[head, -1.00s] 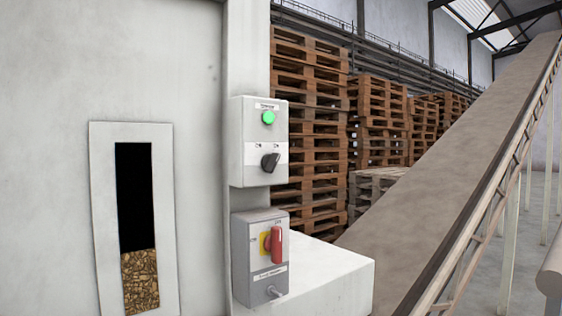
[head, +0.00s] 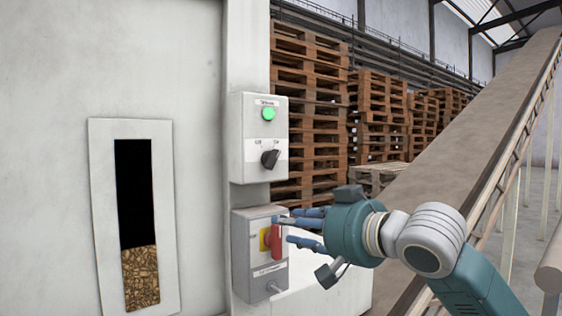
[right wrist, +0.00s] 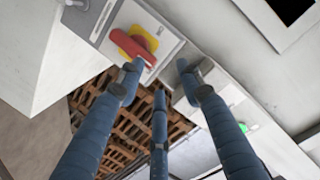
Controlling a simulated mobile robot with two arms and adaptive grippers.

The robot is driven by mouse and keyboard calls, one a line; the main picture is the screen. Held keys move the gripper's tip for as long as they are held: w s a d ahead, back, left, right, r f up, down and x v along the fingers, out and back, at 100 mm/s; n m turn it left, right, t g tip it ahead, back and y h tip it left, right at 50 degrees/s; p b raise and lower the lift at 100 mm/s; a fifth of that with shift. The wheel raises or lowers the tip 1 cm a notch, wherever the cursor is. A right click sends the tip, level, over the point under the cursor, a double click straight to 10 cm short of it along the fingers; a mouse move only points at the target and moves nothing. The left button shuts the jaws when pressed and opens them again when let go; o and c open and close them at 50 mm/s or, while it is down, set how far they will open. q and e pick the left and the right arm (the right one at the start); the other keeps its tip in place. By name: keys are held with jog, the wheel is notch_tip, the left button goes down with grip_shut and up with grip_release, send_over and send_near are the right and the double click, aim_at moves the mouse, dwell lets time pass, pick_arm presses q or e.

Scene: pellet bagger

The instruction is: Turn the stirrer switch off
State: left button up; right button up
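Two switch boxes are on the pale machine post in the head view. The upper box (head: 241,135) has a lit green lamp (head: 268,114) and a black knob (head: 270,159), turned at a slant. The lower box (head: 240,257) has a red handle (head: 276,243) on a yellow plate (head: 264,239), standing upright. The labels are too small to read, so I cannot tell which is the stirrer switch. My right gripper (head: 284,230) is open, its fingers spread at the red handle. In the right wrist view, one finger of the gripper (right wrist: 160,72) is close to the red handle (right wrist: 131,46); contact is unclear. My left gripper is out of view.
A window (head: 138,200) in the machine wall shows brown pellets in its lower part. A pale ledge (head: 350,290) juts out beside the lower box. Stacked pallets (head: 310,120) stand behind, and a conveyor (head: 480,130) slopes up at right.

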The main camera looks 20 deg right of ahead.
jog(key=m+t, duration=0.1)
jog(key=t, duration=0.1)
send_near(277, 160)
jog(key=v, duration=0.2)
jog(key=shift+y, duration=0.3)
jog(key=p+x, duration=0.3)
jog(key=x, duration=0.7)
jog(key=shift+w+d+p, duration=0.1)
jog(key=shift+d+p, duration=0.1)
jog(key=shift+p, duration=0.1)
jog(key=shift+w+a+f, duration=0.1)
jog(key=shift+w, duration=0.2)
grip_shut()
